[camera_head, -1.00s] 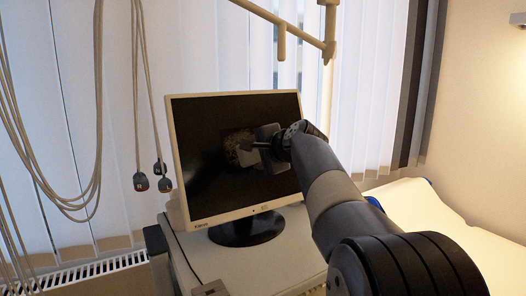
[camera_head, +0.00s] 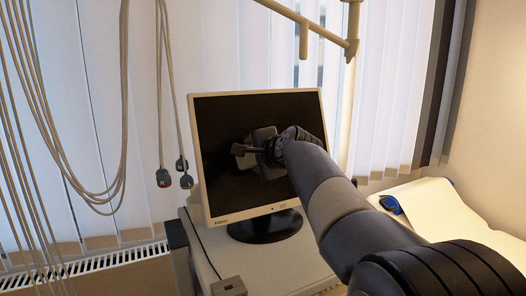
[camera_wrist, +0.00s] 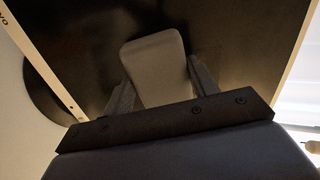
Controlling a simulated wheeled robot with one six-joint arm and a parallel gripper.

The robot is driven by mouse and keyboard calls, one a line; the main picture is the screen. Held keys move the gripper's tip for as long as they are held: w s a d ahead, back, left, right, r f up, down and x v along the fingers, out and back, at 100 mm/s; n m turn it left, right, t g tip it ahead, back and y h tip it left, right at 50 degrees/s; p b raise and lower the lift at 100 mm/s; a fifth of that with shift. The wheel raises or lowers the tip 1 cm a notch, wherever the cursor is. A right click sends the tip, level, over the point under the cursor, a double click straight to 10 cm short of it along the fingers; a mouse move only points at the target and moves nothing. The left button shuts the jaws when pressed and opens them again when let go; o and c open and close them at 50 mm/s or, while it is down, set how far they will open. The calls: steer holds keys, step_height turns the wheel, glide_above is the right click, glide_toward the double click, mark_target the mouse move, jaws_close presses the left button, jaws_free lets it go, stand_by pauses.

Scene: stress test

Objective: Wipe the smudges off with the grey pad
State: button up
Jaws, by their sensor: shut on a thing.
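The monitor (camera_head: 225,110) has a pale frame and a dark screen and stands upright on a cabinet. The grey pad (camera_wrist: 155,60) is a rounded block between my fingers in the wrist view. It also shows in front of the screen in the head view (camera_head: 264,134). My gripper (camera_head: 258,149) is shut on the pad, in front of the screen's middle. Whether the pad touches the glass I cannot tell. No smudge shows clearly on the visible screen; the part behind the pad and gripper is hidden.
The cabinet top (camera_head: 285,262) has a small grey box (camera_head: 228,286) near its front. Cables (camera_head: 122,130) hang at the left, before blinds. A pale rail (camera_head: 305,25) runs above the monitor. A white-covered bed (camera_head: 445,215) lies at the right.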

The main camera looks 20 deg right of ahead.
steer(key=shift+s+a, duration=0.1)
steer(key=shift+a, duration=0.45)
steer(key=r+p, duration=0.1)
steer(key=w+r+p, duration=0.1)
steer(key=r+p, duration=0.1)
steer(key=shift+w+d+f+b, duration=0.1)
steer(key=shift+d+f+b, duration=0.05)
steer(key=shift+d, duration=0.3)
steer(key=shift+w+d+f+b, duration=0.1)
steer(key=shift+d+b, duration=0.05)
steer(key=shift+d, duration=0.25)
steer(key=shift+w+d, duration=0.85)
steer(key=shift+d, duration=3.7)
steer(key=shift+s+a+r+p, duration=0.1)
steer(key=shift+s+a+p, duration=0.2)
steer(key=shift+a, duration=1.55)
steer(key=shift+s+a+f+p, duration=0.15)
steer(key=shift+s+a, duration=0.25)
steer(key=shift+a, duration=1.4)
steer(key=shift+s+a+r+p, duration=0.15)
steer(key=shift+s+a+p, duration=0.2)
steer(key=shift+a, duration=1.5)
steer(key=v, duration=0.6)
steer(key=shift+b, duration=0.35)
steer(key=shift+d+r, duration=0.1)
steer(key=shift+d, duration=0.05)
